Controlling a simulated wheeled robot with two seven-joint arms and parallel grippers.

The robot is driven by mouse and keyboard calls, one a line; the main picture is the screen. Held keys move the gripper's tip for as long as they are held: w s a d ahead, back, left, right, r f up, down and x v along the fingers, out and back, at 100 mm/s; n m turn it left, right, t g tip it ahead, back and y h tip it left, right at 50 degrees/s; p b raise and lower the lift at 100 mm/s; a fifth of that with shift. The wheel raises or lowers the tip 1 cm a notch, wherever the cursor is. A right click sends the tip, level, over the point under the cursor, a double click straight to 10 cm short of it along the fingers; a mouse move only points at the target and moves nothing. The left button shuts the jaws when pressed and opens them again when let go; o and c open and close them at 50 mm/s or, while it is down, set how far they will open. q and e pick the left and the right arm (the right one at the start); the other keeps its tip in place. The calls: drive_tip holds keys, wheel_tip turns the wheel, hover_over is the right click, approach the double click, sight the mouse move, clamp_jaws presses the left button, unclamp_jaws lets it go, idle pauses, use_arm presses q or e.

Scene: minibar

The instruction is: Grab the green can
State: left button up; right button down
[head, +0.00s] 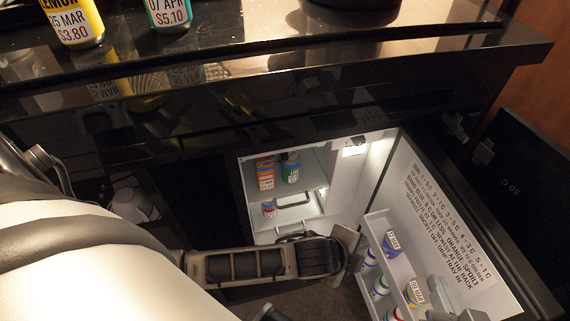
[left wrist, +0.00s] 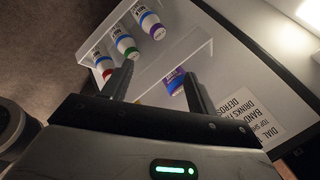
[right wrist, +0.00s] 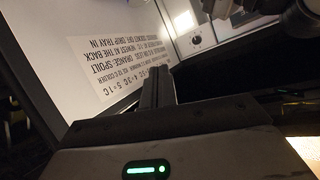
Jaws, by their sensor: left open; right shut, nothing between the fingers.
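A green can (head: 290,170) stands inside the lit fridge, beside an orange can (head: 265,175). A teal-green can (head: 170,12) stands on the dark counter, next to a yellow can (head: 72,20). My left arm crosses in front of the fridge opening. My left gripper is open and empty in the left wrist view (left wrist: 160,80), facing the door rack, away from the can in the fridge. My right gripper (head: 438,292) is shut and empty in front of the open door; its closed fingers show in the right wrist view (right wrist: 158,85). No green can is clear in either wrist view.
The open fridge door (head: 395,185) stands at the right with printed text. Its white rack (head: 375,222) holds several bottles or cans. A small red-and-white item (head: 269,208) sits lower in the fridge. The counter edge (head: 300,72) overhangs above the opening.

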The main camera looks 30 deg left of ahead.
use_arm(q)
drive_tip(key=w+a+f+m+g+y+b, duration=0.1)
drive_tip(key=w+a+f+m+y, duration=0.25)
drive_tip(key=f, duration=0.25)
drive_tip(key=m+y+b, duration=0.3)
drive_tip(key=y, duration=0.9)
approach(294, 169)
drive_tip(key=shift+n, duration=0.25)
drive_tip(key=b+x, duration=0.3)
drive_tip(key=x, duration=0.4)
drive_tip(key=shift+w+d+b, duration=0.1)
drive_tip(key=shift+w+b, duration=0.1)
drive_tip(key=shift+b, duration=0.15)
drive_tip(key=b+x, duration=0.3)
drive_tip(key=x, duration=0.2)
drive_tip(key=shift+f, duration=0.25)
drive_tip(key=shift+w+a, duration=0.1)
drive_tip(key=shift+a, duration=0.3)
drive_tip(key=shift+r, duration=0.1)
drive_tip(key=c, duration=0.9)
use_arm(e)
drive_tip(key=a+m+t+y, duration=0.1)
drive_tip(key=a+f+t+y, duration=0.1)
drive_tip(key=shift+w+f+m+y, duration=0.2)
drive_tip(key=shift+m+y, duration=0.2)
